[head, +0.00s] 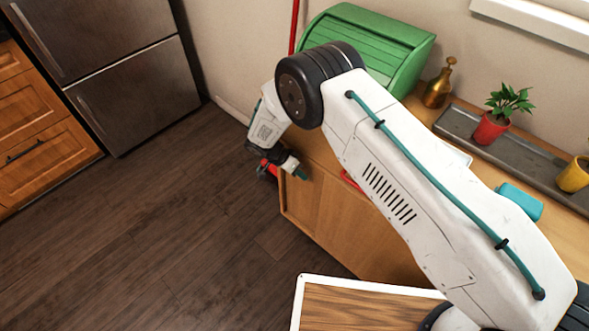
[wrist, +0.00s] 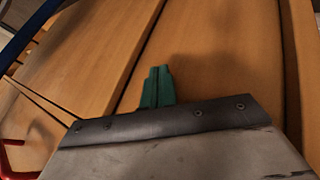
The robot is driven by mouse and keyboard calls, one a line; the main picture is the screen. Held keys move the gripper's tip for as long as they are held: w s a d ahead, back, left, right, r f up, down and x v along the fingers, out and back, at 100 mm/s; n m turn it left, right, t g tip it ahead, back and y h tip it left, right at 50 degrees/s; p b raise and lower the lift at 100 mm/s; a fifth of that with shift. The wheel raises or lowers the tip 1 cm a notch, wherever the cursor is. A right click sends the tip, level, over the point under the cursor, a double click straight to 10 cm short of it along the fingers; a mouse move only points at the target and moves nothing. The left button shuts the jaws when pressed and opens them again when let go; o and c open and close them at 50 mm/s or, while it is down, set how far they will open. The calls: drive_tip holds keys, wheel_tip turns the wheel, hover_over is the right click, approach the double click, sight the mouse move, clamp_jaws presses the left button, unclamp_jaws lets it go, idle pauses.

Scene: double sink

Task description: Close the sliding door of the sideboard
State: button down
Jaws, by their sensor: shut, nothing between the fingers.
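The wooden sideboard (head: 335,215) stands against the wall, partly hidden behind my arm in the head view. Its front shows light wood panels, and I cannot tell there how far the sliding door is open. In the wrist view, one wood panel (wrist: 90,62) lies left of a dark slanting seam and another (wrist: 220,65) lies right of it. I cannot tell which is the sliding door. My gripper (head: 302,174) is at the sideboard's left front. Its green fingers (wrist: 158,88) are shut and empty, in front of the panels near the seam; contact is unclear.
A green roll-top box (head: 375,35), a brass bottle (head: 438,85), a potted plant (head: 492,128) and a teal object (head: 520,202) stand on top. A white-edged wooden board (head: 350,305) is in front. The floor at left is clear. A red object (wrist: 14,155) is at lower left.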

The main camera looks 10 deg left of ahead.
drive_tip(key=d+f, duration=0.1)
drive_tip(key=d, duration=0.1)
drive_tip(key=s+d+f, duration=0.1)
drive_tip(key=d+f, duration=0.1)
drive_tip(key=shift+d+f, duration=0.15)
drive_tip(key=shift+d, duration=0.05)
drive_tip(key=shift+s+d, duration=0.55)
drive_tip(key=shift+d, duration=0.15)
